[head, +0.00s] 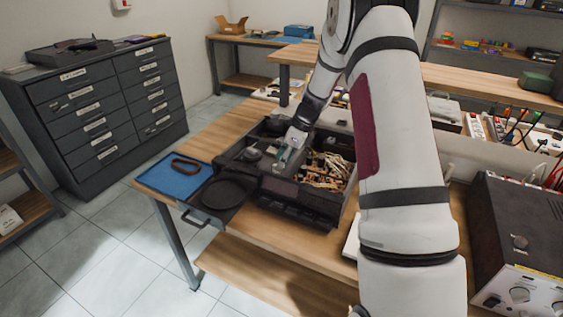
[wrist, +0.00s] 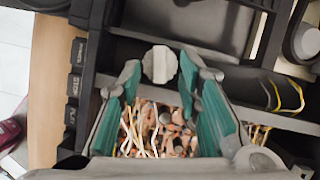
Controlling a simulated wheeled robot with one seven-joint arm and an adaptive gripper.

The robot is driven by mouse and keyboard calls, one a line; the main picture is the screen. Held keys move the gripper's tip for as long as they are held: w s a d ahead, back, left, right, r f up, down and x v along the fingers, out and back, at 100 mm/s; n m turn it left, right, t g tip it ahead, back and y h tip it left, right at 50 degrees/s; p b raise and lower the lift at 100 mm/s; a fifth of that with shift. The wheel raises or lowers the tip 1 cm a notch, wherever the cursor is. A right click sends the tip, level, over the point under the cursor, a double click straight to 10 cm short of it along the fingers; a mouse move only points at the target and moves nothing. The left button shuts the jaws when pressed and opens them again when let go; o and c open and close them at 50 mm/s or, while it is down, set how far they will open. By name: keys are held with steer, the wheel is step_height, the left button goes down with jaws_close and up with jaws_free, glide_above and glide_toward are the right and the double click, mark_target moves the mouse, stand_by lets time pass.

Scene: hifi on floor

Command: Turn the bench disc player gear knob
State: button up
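The disc player (head: 325,212) is a black, open-topped unit on the wooden bench, with a black disc tray drawn out at its left front. Its gear knob (wrist: 159,64) is a pale grey, ridged wheel, seen from above in the wrist view. My gripper (wrist: 161,72) is open, its two teal-lined fingers pointing at the knob, with the fingertips on either side of it. Small gaps seem to show, and I cannot tell whether either finger touches it. In the head view my gripper (head: 286,152) is low over the player's inside and the knob cannot be made out.
Loose wires and copper-coloured parts (wrist: 155,130) fill the compartment below the knob. A dark wall (wrist: 107,20) with labelled buttons runs along the left in the wrist view. A blue tray (head: 172,182) with a brown belt lies left of the player. A black powered box (head: 515,235) stands at right.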

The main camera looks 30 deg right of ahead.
steer(key=shift+w+a+f, duration=0.15)
steer(key=shift+a+f, duration=0.05)
steer(key=shift+f, duration=0.45)
jaws_close()
